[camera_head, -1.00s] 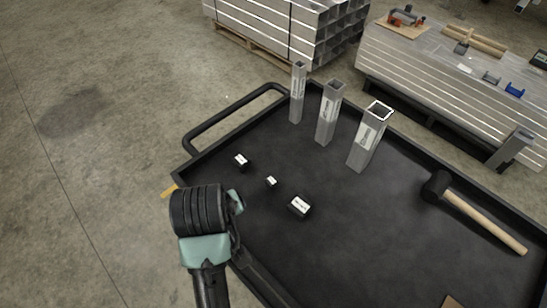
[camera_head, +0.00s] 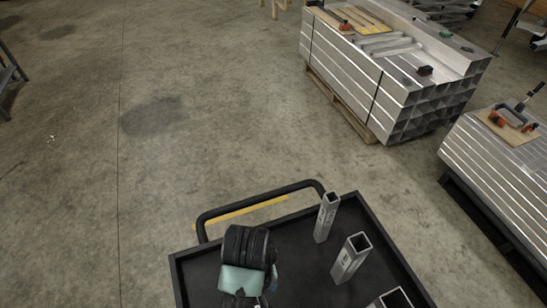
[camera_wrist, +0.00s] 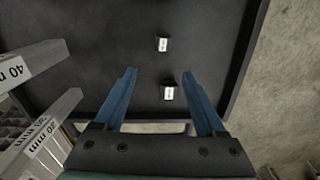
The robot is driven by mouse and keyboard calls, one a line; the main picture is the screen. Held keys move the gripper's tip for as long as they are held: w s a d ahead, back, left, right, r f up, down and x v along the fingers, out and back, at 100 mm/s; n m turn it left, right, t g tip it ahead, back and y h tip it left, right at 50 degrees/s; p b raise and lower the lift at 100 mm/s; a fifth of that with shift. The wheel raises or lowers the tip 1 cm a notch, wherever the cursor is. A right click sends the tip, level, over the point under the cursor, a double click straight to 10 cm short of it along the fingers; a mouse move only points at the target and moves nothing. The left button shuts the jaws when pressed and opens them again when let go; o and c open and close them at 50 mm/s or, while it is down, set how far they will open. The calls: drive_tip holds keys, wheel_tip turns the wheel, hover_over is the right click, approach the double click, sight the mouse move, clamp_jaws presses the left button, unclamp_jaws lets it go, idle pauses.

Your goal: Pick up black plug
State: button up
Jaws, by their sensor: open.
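Two small black plugs with white labels show on the black cart top in the wrist view: one plug (camera_wrist: 162,44) beyond my fingertips, the other plug (camera_wrist: 168,92) between my blue fingers, nearer the right one. My gripper (camera_wrist: 159,73) is open and empty, with its fingers apart on either side. The gap in height between fingers and plug is hard to judge. In the head view my wrist is over the cart's near left part. Fingertips and plugs do not show there.
Upright square aluminium tubes (camera_head: 327,217) (camera_head: 351,257) stand on the cart (camera_head: 295,255), and a third tube (camera_head: 395,299) is cut off below. In the wrist view, labelled tubes (camera_wrist: 32,66) stand close at left.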

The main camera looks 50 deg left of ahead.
drive_tip(key=f, duration=0.6)
drive_tip(key=shift+s+d+f, duration=0.1)
drive_tip(key=shift+s+f, duration=0.25)
drive_tip(key=f, duration=0.3)
drive_tip(key=f+p, duration=0.1)
drive_tip(key=shift+s+d+f, duration=0.15)
drive_tip(key=shift+d+f, duration=0.15)
drive_tip(key=shift+d, duration=0.05)
drive_tip(key=shift+f, duration=0.55)
clamp_jaws()
